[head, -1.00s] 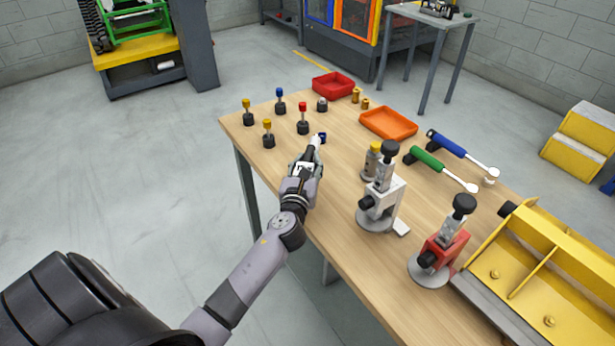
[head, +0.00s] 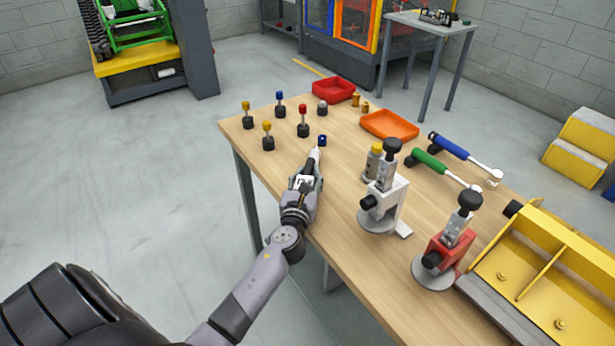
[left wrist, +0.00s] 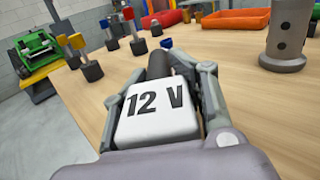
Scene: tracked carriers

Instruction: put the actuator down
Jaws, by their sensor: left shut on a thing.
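My left gripper (head: 309,173) is shut on the actuator (head: 316,154), near the table's left edge. In the left wrist view the actuator (left wrist: 158,125) shows as a white block marked "12 V" with a dark round part beyond it. The gripper's two fingers (left wrist: 158,88) stand on either side of the block. Whether the actuator touches the wooden table (head: 345,230) cannot be told. My right gripper is not in view.
A small blue piece (head: 322,140) stands just beyond the actuator. Several colour-topped pegs (head: 267,138) stand farther left. Red (head: 333,92) and orange (head: 390,126) trays are behind. A white-bodied fixture (head: 385,200) stands to the right. Bare tabletop lies between it and my gripper.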

